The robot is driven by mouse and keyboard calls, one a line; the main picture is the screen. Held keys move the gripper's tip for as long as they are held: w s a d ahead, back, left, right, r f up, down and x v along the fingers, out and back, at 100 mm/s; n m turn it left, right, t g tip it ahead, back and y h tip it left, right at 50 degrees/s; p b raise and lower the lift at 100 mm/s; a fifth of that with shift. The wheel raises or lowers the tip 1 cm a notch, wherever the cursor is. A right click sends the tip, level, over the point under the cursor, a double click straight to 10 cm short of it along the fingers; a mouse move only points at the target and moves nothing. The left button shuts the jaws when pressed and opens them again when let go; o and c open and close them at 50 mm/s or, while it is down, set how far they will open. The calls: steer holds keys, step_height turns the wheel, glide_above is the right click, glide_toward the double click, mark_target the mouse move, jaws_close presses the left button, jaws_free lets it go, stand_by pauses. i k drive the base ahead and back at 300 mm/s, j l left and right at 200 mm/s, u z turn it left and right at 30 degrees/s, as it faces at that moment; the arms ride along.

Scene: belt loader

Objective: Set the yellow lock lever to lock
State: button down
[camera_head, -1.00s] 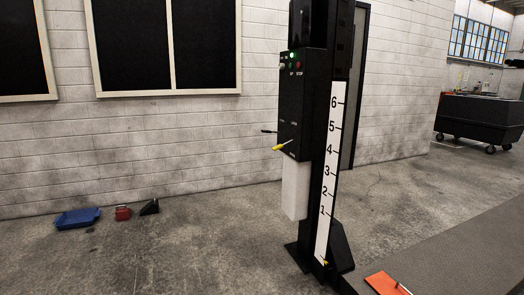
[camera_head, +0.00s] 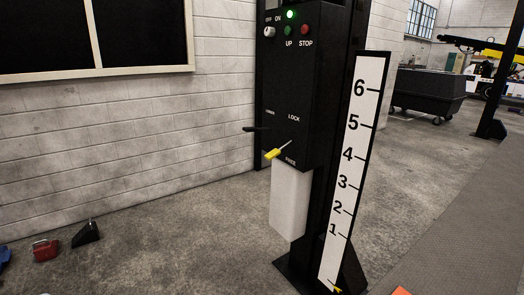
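The yellow lock lever (camera_head: 275,153) sticks out of the lower front of the black control box (camera_head: 293,85). Its pale shaft slants up to the right, and its yellow grip hangs at the lower left end. The word LOCK is printed above the lever and another label, hard to read, below it. The grip sits nearer the lower label. My gripper is not in view, and nothing touches the lever.
A black lever (camera_head: 257,129) juts from the box's left side. Above are a knob (camera_head: 269,32), a lit green lamp (camera_head: 290,14) and UP and STOP buttons. A numbered scale (camera_head: 354,170) stands at right. Floor in front is clear; a red object (camera_head: 45,250) lies left.

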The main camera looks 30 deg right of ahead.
mark_target(273, 154)
steer(key=i+l, duration=0.2)
steer(key=i, duration=0.2)
steer(key=i+l, duration=0.2)
steer(key=i, duration=0.15)
steer(key=i+l, duration=0.2)
steer(key=i, duration=0.2)
